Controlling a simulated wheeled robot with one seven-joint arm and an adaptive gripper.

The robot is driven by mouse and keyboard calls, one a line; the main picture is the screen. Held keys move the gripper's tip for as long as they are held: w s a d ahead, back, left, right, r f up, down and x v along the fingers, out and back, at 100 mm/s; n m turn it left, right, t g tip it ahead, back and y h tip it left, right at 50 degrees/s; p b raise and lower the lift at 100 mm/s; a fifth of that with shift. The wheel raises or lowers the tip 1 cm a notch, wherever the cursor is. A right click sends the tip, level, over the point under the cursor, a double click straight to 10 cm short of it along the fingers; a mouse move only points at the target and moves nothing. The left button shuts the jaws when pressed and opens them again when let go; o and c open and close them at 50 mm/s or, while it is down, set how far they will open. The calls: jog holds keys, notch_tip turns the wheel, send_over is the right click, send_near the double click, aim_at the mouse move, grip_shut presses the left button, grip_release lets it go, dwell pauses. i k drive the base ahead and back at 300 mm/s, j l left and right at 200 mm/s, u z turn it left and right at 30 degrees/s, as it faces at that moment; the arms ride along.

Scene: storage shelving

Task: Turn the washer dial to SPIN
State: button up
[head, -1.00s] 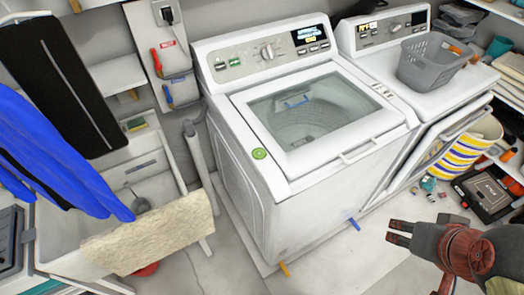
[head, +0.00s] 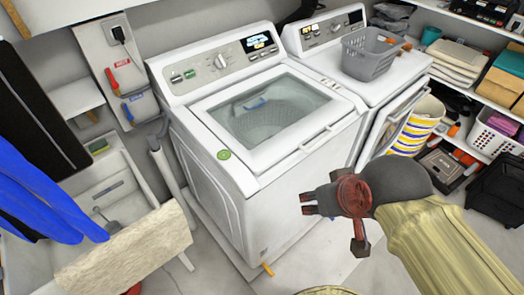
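The white top-loading washer (head: 213,190) stands in the middle of the head view with its glass lid closed. Its round silver dial (head: 220,61) sits on the control panel (head: 190,75) at the back, left of a lit display (head: 258,40). The dial's marks are too small to read. My gripper (head: 306,203) is in front of the washer's right front side, low and well away from the dial. Its dark fingers point left and seem to hold nothing; I cannot tell whether they are apart.
A dryer (head: 385,90) stands right of the washer with a grey basket (head: 370,55) on top and its front door open. A sink (head: 120,195) with a beige cloth (head: 125,250) is at the left. Shelves (head: 475,65) line the right. Floor (head: 330,262) in front is partly clear.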

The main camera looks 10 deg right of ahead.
aim_at(221, 62)
jog(key=i+l+z, duration=0.15)
jog(key=i+l, duration=0.45)
jog(key=i+l+z, duration=0.2)
jog(key=i+l, duration=0.3)
jog(key=i, duration=0.15)
